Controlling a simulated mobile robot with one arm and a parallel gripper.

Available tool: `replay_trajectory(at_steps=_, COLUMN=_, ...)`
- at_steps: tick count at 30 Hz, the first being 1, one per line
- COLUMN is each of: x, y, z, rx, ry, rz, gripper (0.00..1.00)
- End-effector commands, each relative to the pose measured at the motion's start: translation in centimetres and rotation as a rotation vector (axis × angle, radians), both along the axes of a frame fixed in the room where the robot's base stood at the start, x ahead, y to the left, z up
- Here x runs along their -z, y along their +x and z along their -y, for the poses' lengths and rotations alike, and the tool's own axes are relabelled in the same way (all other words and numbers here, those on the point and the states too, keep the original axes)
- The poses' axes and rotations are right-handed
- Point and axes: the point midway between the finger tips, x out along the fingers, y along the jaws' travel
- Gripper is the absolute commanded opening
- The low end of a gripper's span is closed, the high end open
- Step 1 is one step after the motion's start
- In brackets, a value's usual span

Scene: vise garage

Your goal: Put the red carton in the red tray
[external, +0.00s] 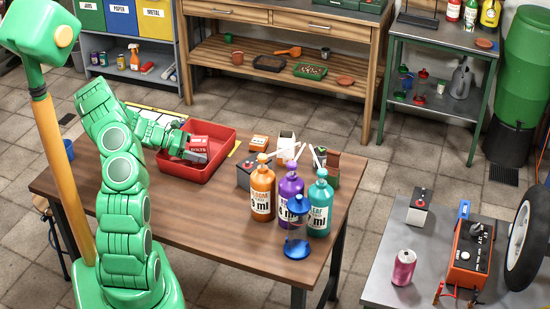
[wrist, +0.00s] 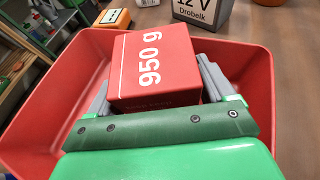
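The red carton (wrist: 152,72), marked "950 g", sits between the fingers of my gripper (wrist: 158,90) in the wrist view. The fingers lie against its two sides. In the external view the carton (external: 198,147) is at my gripper (external: 190,150), inside the outline of the red tray (external: 228,145). The tray's red walls (wrist: 258,75) surround the carton and fingers in the wrist view. The carton's underside is hidden, so I cannot tell whether it touches the tray floor.
The table's (external: 205,215) front left is clear.

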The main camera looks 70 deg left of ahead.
Motion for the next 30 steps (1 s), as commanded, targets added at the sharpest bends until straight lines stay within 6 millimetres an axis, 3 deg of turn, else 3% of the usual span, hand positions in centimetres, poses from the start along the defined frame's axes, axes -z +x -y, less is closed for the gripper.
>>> replay_trajectory(at_steps=3, x=0.0, y=0.0, z=0.0, rx=0.000, ry=0.000, rz=0.000, gripper=0.96)
replay_trajectory(at_steps=14, x=-0.3, y=-0.2, z=-0.1, rx=-0.001, ry=0.000, rz=0.000, gripper=0.96)
replay_trajectory(at_steps=30, x=-3.7, y=-7.8, z=-3.3, rx=-0.005, ry=0.002, rz=0.000, gripper=0.96)
